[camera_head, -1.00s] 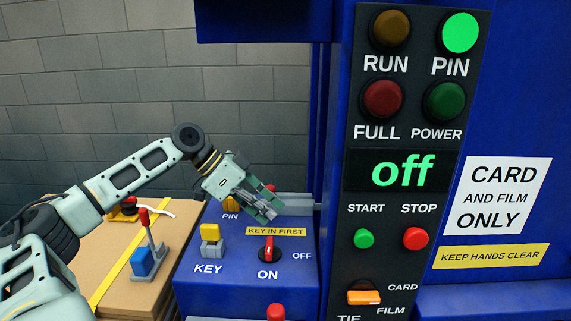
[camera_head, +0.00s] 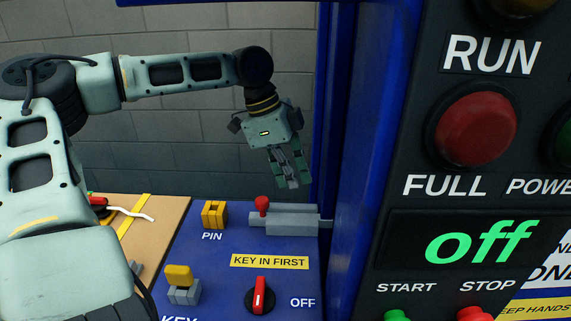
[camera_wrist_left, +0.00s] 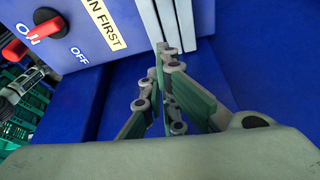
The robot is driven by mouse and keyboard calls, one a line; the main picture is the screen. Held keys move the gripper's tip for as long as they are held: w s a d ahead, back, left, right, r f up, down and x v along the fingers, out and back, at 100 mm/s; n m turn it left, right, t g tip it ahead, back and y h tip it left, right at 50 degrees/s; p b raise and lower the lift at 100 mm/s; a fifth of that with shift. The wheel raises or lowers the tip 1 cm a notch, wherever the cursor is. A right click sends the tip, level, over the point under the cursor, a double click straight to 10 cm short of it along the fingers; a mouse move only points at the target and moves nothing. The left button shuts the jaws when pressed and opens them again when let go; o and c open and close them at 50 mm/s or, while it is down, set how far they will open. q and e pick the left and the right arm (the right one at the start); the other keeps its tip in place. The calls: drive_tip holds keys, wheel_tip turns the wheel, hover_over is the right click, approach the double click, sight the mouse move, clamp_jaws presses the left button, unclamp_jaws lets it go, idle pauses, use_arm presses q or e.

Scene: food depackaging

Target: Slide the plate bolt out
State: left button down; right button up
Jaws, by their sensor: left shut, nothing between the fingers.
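The plate bolt (camera_head: 285,221) is a grey bar in a grey housing on the blue machine's top. Its red knob (camera_head: 262,204) stands up at the left end, and a thin grey rod runs right to the blue frame. My left gripper (camera_head: 291,184) hangs above the bolt, pointing down, shut and empty, apart from the knob. In the left wrist view the gripper's green-padded fingers (camera_wrist_left: 160,72) are together, with grey bars beyond them beside the "KEY IN FIRST" label. The knob does not show there. My right gripper is not in view.
A yellow pin (camera_head: 214,214) stands at the "PIN" label. A yellow key block (camera_head: 181,284) and a red switch (camera_head: 259,295) sit nearer. The blue frame post (camera_head: 350,170) and the control panel (camera_head: 470,200) close off the right. A brown table lies left.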

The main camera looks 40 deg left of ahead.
use_arm(q)
drive_tip(key=x, duration=0.6)
drive_tip(key=shift+w+a+p, duration=0.1)
drive_tip(key=shift+a+p, duration=0.1)
drive_tip(key=shift+p, duration=0.2)
drive_tip(key=s+a+p, duration=0.2)
drive_tip(key=a, duration=0.1)
drive_tip(key=shift+a+f, duration=0.1)
drive_tip(key=shift+a, duration=0.1)
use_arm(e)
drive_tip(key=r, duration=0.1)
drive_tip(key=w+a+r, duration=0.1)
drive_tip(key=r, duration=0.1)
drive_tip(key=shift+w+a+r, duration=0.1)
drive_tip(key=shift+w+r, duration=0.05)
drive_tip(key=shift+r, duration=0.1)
